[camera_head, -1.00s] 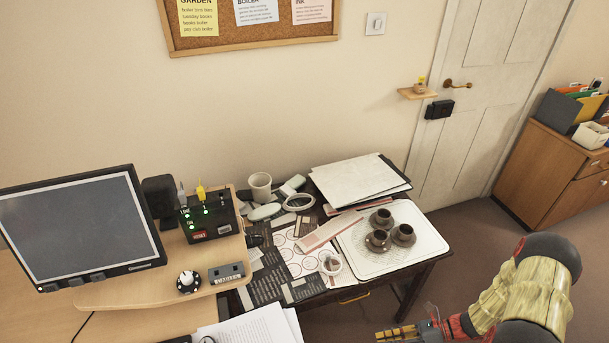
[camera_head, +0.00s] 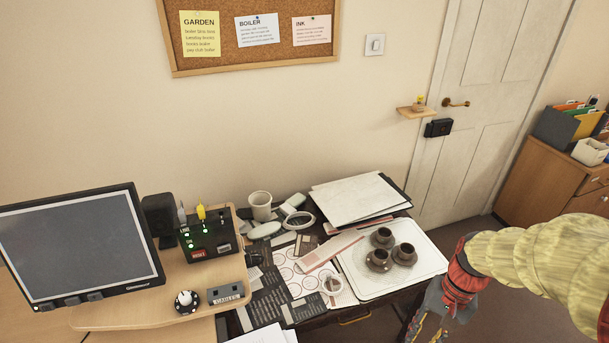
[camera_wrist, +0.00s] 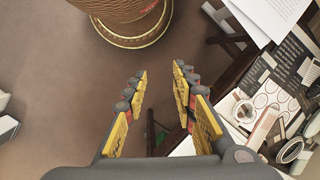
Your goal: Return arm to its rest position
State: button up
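My gripper (camera_head: 428,325) shows at the lower right of the head view, beside the right front corner of the dark table, its tips cut by the frame's lower edge. In the wrist view my gripper (camera_wrist: 160,88) has its two yellow-and-black fingers apart with nothing between them. Beyond the fingers is brown floor. My arm, in a pale yellow sleeve with red at the wrist, enters from the right edge of the head view.
A white tray (camera_head: 432,258) with brown cups stands on the dark table, close to my gripper. A monitor (camera_head: 80,245) stands at left. A wicker basket (camera_wrist: 125,18) is on the floor. A cabinet (camera_head: 540,180) and door (camera_head: 480,110) are behind.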

jog(key=s+a+r+n+t+h, duration=0.1)
jog(key=s+a+r+n+t, duration=0.1)
jog(key=r, duration=0.7)
jog(key=s+a+r+n+t+h, duration=0.1)
jog(key=s+a+r+n+t, duration=0.1)
jog(key=a+r+t, duration=0.3)
notch_tip(320, 180, up, 5)
jog(key=shift+s+a+f+n, duration=0.2)
jog(key=shift+a+n, duration=0.35)
jog(key=shift+n, duration=0.35)
